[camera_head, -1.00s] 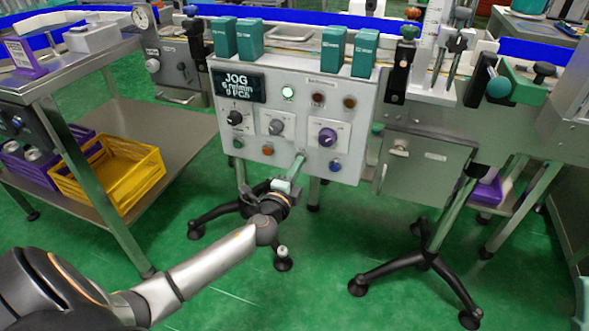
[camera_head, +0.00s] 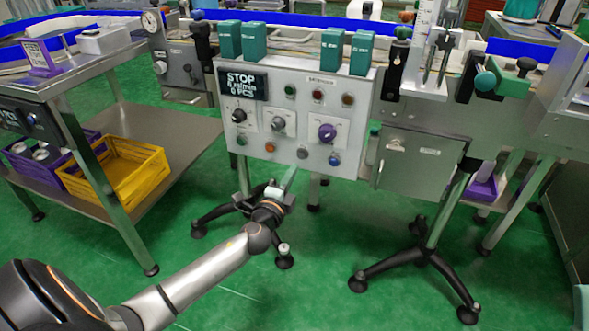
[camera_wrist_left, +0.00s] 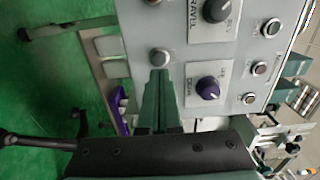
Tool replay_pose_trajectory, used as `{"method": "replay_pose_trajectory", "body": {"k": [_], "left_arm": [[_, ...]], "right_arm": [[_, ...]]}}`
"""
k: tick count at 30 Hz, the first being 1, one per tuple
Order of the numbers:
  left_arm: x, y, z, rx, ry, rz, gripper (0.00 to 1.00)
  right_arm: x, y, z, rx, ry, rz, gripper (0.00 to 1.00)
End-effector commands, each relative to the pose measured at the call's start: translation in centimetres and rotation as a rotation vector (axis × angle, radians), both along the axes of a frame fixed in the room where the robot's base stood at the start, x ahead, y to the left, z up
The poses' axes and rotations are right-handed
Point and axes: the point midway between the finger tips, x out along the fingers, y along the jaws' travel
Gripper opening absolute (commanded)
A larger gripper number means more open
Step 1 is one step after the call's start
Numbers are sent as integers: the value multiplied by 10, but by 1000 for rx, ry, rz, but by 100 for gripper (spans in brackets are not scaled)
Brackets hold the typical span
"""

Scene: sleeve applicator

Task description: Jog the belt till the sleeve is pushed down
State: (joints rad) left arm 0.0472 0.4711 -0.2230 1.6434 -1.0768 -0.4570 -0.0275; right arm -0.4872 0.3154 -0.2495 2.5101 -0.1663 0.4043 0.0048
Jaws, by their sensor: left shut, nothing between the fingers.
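The control panel (camera_head: 295,120) faces me, and its display (camera_head: 241,85) reads STOP, about 6 m/min and 0 PCS. The green lamp (camera_head: 290,90) looks unlit. I cannot make out the sleeve or the belt's state. My right gripper is not in view.
Teal cartons (camera_head: 252,42) stand above the panel. A steel table (camera_head: 75,75) with a yellow crate (camera_head: 125,170) on its lower shelf is at the left. Black machine feet (camera_head: 420,262) stand on the green floor. A purple knob (camera_head: 327,132) is above the button row.

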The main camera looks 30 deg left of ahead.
Motion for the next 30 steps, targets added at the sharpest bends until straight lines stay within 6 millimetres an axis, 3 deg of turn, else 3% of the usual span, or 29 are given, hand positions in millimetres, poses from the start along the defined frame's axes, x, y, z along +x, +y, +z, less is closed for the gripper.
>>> {"method": "replay_pose_trajectory", "body": {"k": [6,12,18,30], "left_arm": [[-43,-10,0,-2,4,1,0],[-70,-17,-1,-2,3,1,0],[-82,-19,0,0,1,1,0],[-83,-20,0,0,1,1,0]], "right_arm": [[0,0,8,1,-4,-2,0],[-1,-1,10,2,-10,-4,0],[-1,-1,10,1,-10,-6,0],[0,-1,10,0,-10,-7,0]]}}
